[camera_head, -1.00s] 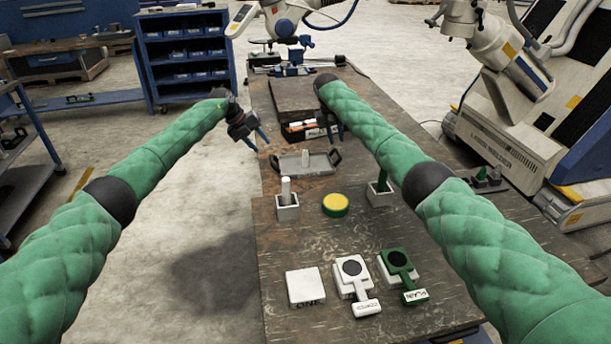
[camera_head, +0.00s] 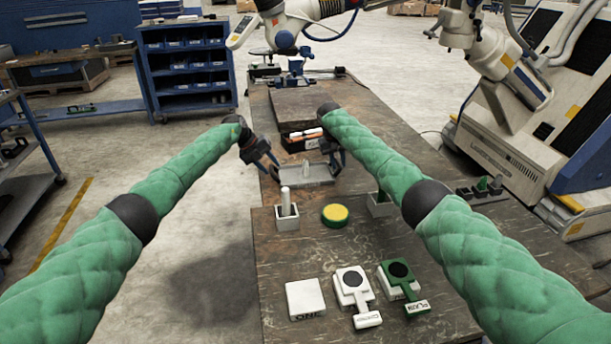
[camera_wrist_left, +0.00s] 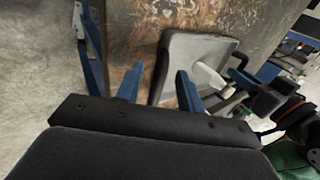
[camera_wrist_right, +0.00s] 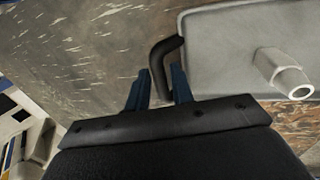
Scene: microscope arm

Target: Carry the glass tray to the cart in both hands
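The grey tray (camera_head: 318,174) lies on the wooden table, with a white cylindrical piece (camera_wrist_right: 284,74) inside it. My right gripper (camera_wrist_right: 160,85) is open at the tray's right end, with the black handle (camera_wrist_right: 164,55) showing between its fingers; contact cannot be told. My left gripper (camera_wrist_left: 157,85) is open by the tray's left end, one finger to each side of its near edge in the left wrist view. A blue-framed, grey-shelved cart (camera_head: 28,152) stands at the far left in the head view.
The table (camera_head: 262,262) holds a white peg in a block (camera_head: 287,212), a yellow-topped round piece (camera_head: 335,213) and several labelled pieces in front. An orange-and-black box (camera_head: 300,140) sits behind the tray. Open floor (camera_head: 190,240) lies between the table and the cart.

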